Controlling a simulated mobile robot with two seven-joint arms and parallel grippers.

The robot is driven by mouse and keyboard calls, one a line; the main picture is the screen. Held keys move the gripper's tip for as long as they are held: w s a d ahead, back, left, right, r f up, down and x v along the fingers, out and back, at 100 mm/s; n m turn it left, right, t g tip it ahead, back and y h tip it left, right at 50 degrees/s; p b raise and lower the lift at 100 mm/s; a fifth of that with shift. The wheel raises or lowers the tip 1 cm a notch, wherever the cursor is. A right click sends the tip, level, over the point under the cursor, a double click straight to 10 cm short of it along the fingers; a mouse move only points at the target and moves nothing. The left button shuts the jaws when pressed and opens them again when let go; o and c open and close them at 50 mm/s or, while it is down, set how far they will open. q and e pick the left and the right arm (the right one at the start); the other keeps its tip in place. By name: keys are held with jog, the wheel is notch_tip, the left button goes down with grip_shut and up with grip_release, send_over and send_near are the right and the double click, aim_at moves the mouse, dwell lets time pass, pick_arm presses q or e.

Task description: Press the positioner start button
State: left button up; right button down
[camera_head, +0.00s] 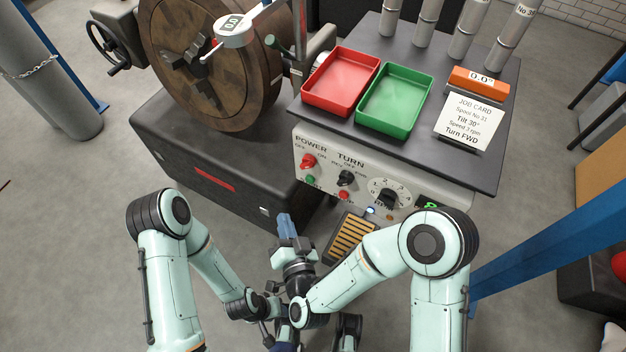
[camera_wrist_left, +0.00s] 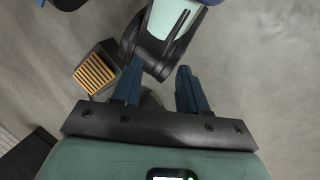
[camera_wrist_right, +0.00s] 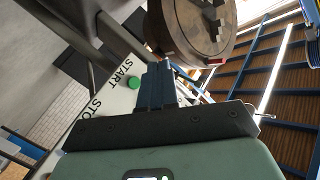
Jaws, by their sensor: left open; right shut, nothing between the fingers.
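The green start button (camera_head: 310,180) sits low on the left of the positioner's white control panel (camera_head: 384,163), below the red power knob (camera_head: 308,160). In the right wrist view the green button (camera_wrist_right: 133,83) shows beside the word START. My right gripper (camera_head: 285,217) is shut and empty, pointing up toward the panel. In the head view its tips are below and left of the button, with a visible gap. In the right wrist view its fingers (camera_wrist_right: 156,68) are just right of the button. My left gripper (camera_wrist_left: 158,82) is open and empty, low over the floor.
A red stop button (camera_head: 344,195) and black turn knob (camera_head: 346,177) are right of the start button. A speed dial (camera_head: 388,192) is farther right. A foot pedal (camera_head: 352,238) lies below the panel. Red (camera_head: 341,104) and green trays (camera_head: 394,130) are on top.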

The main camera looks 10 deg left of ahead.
aim_at(310, 179)
pick_arm(q)
jog(key=shift+s+d+r+g+p, duration=0.3)
jog(key=shift+s+r+p, duration=0.2)
jog(key=shift+s, duration=0.25)
pick_arm(e)
jog(key=w+d, duration=0.3)
jog(key=w, duration=0.5)
jog(key=shift+w, duration=0.15)
jog(key=shift+w+d, duration=0.1)
jog(key=shift+w, duration=0.05)
dwell(1.3)
pick_arm(q)
jog(key=shift+f, duration=0.2)
pick_arm(e)
jog(key=shift+w+d, duration=0.1)
jog(key=shift+w, duration=0.15)
pick_arm(q)
jog(key=shift+f+b, duration=0.2)
jog(key=shift+b, duration=0.25)
pick_arm(e)
jog(key=shift+w+d, duration=0.15)
jog(key=shift+w, duration=0.35)
dwell(0.4)
pick_arm(q)
jog(key=shift+f, duration=0.25)
pick_arm(e)
jog(key=shift+s+a+f, duration=0.1)
jog(key=shift+s+a, duration=0.2)
jog(key=shift+s, duration=0.6)
